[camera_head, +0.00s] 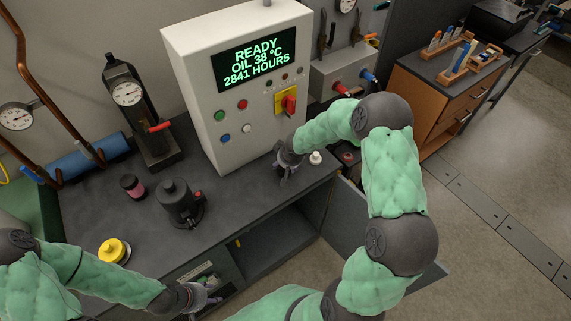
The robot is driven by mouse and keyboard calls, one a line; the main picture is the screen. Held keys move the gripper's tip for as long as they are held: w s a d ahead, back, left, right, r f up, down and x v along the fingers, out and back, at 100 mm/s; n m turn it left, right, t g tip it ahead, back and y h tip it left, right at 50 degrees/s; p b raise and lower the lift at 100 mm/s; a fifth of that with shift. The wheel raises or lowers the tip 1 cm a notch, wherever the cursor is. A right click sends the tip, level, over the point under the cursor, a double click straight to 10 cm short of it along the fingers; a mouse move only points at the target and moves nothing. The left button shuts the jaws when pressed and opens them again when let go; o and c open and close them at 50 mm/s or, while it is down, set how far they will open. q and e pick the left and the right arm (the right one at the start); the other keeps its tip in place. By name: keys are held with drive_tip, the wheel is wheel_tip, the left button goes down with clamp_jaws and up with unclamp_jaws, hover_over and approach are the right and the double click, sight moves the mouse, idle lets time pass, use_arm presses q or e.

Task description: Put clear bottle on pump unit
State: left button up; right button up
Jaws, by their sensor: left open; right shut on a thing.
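A black, round-bodied device (177,200), which looks like the pump unit, stands upright on the dark counter. My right gripper (284,178) is low over the counter's right part, in front of the control cabinet. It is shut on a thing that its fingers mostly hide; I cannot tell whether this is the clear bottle. A small white-topped bottle (315,158) stands just right of this gripper, apart from the black device. I make out no bottle that is plainly clear. My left gripper (211,296) is open and empty at the counter's front, near an open compartment.
The white control cabinet (235,140) with a green display stands behind my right gripper. A gauge stand (130,105), a dark red-banded jar (131,186) and a yellow-topped item (113,251) are on the counter (90,205). An open cabinet door (350,225) hangs below its right end.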

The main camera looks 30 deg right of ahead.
drive_tip(key=o, duration=1.4)
drive_tip(key=shift+s+r, duration=0.1)
drive_tip(key=shift+r, duration=0.25)
drive_tip(key=p+v, duration=0.2)
drive_tip(key=v, duration=0.9)
drive_tip(key=shift+r, duration=0.25)
drive_tip(key=shift+s, duration=0.1)
